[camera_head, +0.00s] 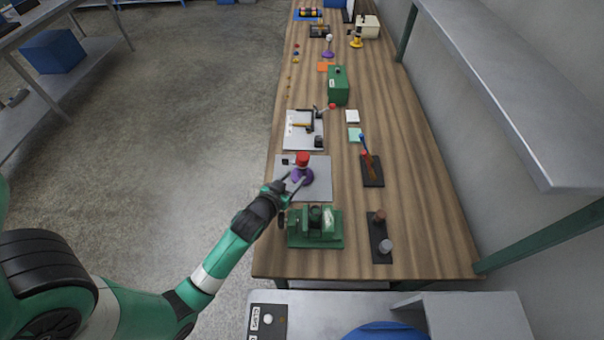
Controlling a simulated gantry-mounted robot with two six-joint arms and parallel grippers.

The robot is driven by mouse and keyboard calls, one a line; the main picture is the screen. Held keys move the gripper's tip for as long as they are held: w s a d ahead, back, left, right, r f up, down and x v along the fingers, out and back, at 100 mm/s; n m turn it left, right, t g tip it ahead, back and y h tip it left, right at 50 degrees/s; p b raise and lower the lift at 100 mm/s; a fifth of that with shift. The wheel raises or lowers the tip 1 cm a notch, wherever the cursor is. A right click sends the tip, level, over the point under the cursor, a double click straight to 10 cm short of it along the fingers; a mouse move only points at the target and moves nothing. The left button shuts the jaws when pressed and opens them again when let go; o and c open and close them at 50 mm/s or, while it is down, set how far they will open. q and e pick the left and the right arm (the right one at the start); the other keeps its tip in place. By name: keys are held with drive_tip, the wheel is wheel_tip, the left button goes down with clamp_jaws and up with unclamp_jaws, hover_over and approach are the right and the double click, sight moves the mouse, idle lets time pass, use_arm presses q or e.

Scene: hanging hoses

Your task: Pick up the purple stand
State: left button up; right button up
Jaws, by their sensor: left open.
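A purple stand (307,175) with a red piece on top stands upright on a grey mat (318,191) near the left edge of the wooden table. My left gripper (294,181) comes in from the lower left and is open, with its fingers at the near left side of this stand. I cannot tell whether the fingers touch it. Another purple stand (328,54), with a white piece on top, is far back on the table. My right gripper is not in view.
A green machine (315,227) sits just in front of the mat, close to my left arm. A black tray (372,171) and a black board (380,240) lie to the right. A metal shelf (510,80) overhangs the right side.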

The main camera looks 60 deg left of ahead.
sight(301, 171)
use_arm(q)
drive_tip(key=b+x, duration=0.1)
drive_tip(key=x, duration=0.4)
drive_tip(key=shift+a, duration=0.1)
drive_tip(key=b+x, duration=0.3)
drive_tip(key=x, duration=0.2)
drive_tip(key=shift+a, duration=0.15)
drive_tip(key=shift+r, duration=0.1)
clamp_jaws()
